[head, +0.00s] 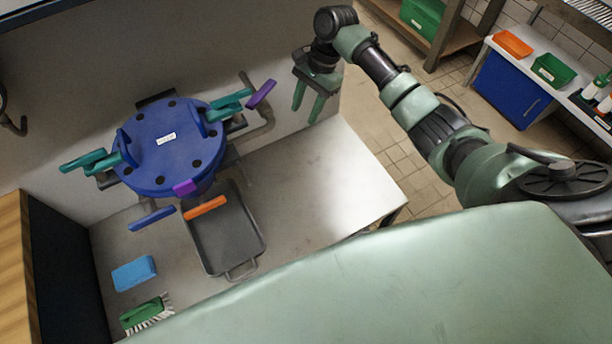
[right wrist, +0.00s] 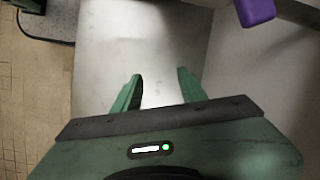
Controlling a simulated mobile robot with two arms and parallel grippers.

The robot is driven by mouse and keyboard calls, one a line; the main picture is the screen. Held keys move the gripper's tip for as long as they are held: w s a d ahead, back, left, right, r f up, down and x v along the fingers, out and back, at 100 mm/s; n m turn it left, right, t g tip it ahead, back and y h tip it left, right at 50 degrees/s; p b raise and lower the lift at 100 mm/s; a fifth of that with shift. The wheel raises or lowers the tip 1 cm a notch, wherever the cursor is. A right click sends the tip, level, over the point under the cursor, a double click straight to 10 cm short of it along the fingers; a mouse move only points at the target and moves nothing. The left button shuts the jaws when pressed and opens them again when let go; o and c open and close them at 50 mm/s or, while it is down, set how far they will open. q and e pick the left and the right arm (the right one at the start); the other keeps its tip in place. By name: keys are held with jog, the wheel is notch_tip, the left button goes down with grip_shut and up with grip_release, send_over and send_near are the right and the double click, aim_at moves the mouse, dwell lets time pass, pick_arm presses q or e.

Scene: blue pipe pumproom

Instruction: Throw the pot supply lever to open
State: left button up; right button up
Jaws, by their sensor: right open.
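A round blue pot (head: 165,165) with dark bolts and a small white label stands against the wall. Several levers surround it: a purple lever (head: 261,94) on a pipe at right, teal levers (head: 230,100) at right, teal handles (head: 84,161) at left, a purple block (head: 185,187) at front, a blue-violet lever (head: 152,218) and an orange bar (head: 205,207) below. I cannot read which is the supply lever. My right gripper (head: 308,112) is open and empty, right of the purple lever and apart from it. A purple end (right wrist: 256,10) shows in the right wrist view. My left gripper is not in view.
A grey tray (head: 222,240) with a wire handle lies on the pale bench (head: 320,185). A blue sponge (head: 134,273) and a green brush (head: 142,314) lie at front left. The bench's right half is clear. A shelf with bins (head: 555,70) stands at far right.

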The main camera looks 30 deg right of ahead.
jog(key=s+a+f+n, duration=0.2)
jog(key=s+f, duration=0.1)
jog(key=f, duration=0.3)
jog(key=s+a+f+n, duration=0.2)
jog(key=s+f+n, duration=0.1)
jog(key=f, duration=0.3)
jog(key=s+a+f+n+t+h, duration=0.1)
jog(key=s+a+f+n, duration=0.1)
jog(key=s+f, duration=0.3)
jog(key=shift+s+f+n+b, duration=0.2)
jog(key=shift+f+n+b, duration=0.1)
jog(key=shift+f+b, duration=0.2)
jog(key=shift+o, duration=0.4)
